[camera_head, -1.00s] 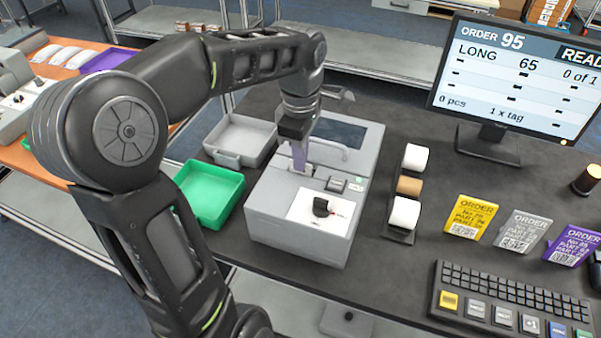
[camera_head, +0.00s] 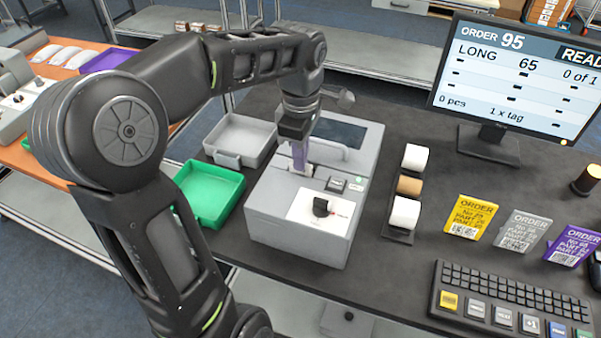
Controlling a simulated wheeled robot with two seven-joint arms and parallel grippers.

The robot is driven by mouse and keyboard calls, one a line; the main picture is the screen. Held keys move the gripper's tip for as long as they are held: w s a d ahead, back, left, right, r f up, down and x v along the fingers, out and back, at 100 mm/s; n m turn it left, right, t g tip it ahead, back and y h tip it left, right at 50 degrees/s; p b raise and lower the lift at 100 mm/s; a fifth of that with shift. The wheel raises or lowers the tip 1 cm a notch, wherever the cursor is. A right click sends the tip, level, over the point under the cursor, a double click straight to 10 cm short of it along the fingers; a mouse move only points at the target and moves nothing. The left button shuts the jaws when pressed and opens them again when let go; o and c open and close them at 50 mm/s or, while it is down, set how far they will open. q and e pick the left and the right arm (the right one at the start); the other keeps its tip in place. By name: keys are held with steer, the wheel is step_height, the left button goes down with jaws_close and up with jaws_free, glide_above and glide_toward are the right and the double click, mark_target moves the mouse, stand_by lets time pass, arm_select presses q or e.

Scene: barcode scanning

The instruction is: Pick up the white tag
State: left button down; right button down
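My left gripper (camera_head: 299,152) points straight down over the grey machine (camera_head: 300,235) on the dark table. Its lavender-grey fingers reach the machine's top at a small light slot area, beside a grey bar. The fingers are seen edge-on, so I cannot tell whether they are open or shut. I cannot make out a separate white tag there; the fingers and the gripper body may hide it. My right gripper is not in view.
A green tray (camera_head: 211,222) and a grey tray (camera_head: 238,133) stand left of the machine. A holder with white and brown rolls (camera_head: 408,185) stands right of it. Yellow, grey and purple order cards, a keyboard (camera_head: 505,300) and a monitor (camera_head: 520,75) fill the right side.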

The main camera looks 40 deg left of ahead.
arm_select(q)
steer(key=shift+r, duration=0.15)
step_height(320, 180, up, 5)
steer(key=shift+f+b, duration=0.15)
steer(key=shift+b, duration=0.15)
step_height(320, 180, up, 5)
steer(key=p, duration=0.5)
stand_by(0.4)
